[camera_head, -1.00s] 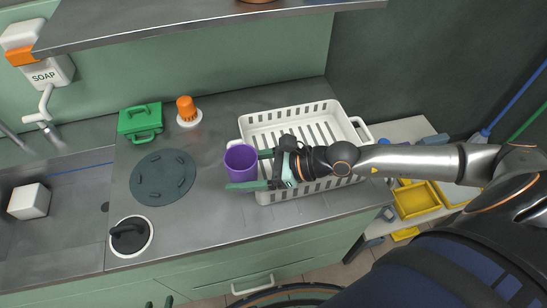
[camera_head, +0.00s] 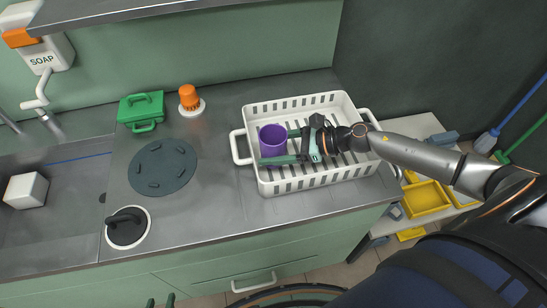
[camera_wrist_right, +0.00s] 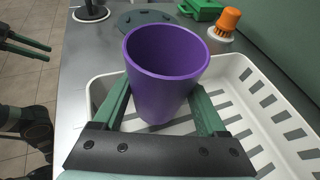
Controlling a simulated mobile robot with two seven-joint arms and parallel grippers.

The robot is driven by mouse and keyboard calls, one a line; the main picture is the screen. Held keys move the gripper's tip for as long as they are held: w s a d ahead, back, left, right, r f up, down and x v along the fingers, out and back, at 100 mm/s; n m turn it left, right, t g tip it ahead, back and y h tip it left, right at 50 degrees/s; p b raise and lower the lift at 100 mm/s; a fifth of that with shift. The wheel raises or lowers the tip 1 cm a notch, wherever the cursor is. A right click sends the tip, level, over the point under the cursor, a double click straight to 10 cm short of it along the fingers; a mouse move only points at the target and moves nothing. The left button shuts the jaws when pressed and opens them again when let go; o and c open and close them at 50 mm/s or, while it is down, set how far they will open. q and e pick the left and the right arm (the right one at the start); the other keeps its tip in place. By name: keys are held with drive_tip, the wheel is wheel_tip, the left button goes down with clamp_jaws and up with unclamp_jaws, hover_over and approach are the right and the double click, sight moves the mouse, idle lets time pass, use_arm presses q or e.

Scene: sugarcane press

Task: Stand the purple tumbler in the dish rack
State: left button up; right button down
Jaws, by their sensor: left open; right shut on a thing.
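The purple tumbler (camera_head: 272,141) is upright, mouth up, inside the outline of the white dish rack (camera_head: 262,181), near its left end. My right gripper (camera_head: 279,147) is shut on the tumbler, one green finger on each side. In the right wrist view the tumbler (camera_wrist_right: 165,75) stands between the fingers, with rack slats around its lower end. I cannot tell whether its base touches the rack floor. My left gripper (camera_head: 161,301) is open and empty at the bottom edge of the head view, in front of the counter; its two fingers also show in the wrist view (camera_wrist_right: 27,46).
Left of the rack are a dark round mat (camera_head: 162,168), a green case (camera_head: 141,110), an orange-topped item (camera_head: 190,100) and a black-handled lid (camera_head: 126,228). A sink with a white block (camera_head: 26,190) is far left. A shelf (camera_head: 150,12) overhangs the back. Yellow trays (camera_head: 426,198) lie right.

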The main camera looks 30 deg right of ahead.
drive_tip(key=shift+w+d+f, duration=0.1)
drive_tip(key=shift+d+f, duration=0.05)
drive_tip(key=shift+f, duration=0.8)
drive_tip(key=shift+w+d+f, duration=0.1)
drive_tip(key=shift+d+f, duration=0.05)
drive_tip(key=shift+f, duration=0.75)
drive_tip(key=shift+s, duration=0.1)
drive_tip(key=shift+f+b, duration=0.3)
drive_tip(key=shift+c, duration=1)
unclamp_jaws()
drive_tip(key=shift+r, duration=0.1)
drive_tip(key=shift+r, duration=0.1)
